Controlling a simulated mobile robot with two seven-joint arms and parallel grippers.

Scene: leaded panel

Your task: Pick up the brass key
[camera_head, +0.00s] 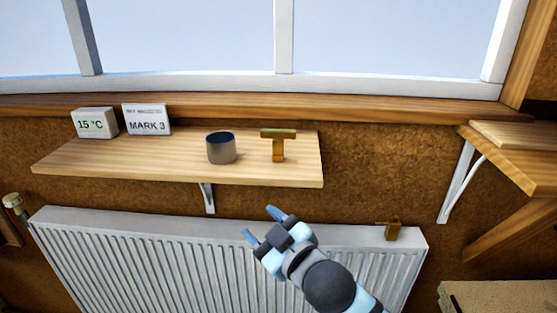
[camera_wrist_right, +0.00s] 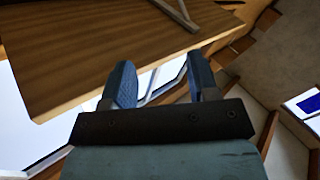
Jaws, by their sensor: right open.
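A T-shaped brass piece, which looks like the brass key (camera_head: 278,147), stands upright near the right end of the wooden shelf (camera_head: 110,160). My right gripper (camera_head: 262,224) is open and empty, in front of the radiator and below the shelf's front edge in the head view. It is apart from the key, below and slightly left of it in the picture. In the right wrist view the two blue fingers (camera_wrist_right: 161,78) are spread with nothing between them, beside a wooden board (camera_wrist_right: 100,45). The key does not show there. My left gripper is not in view.
A dark-topped grey cylinder (camera_head: 221,149) stands left of the key. A small brass fitting (camera_head: 392,230) sits on the white radiator (camera_head: 180,227). A shelf bracket (camera_head: 208,198) hangs below.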

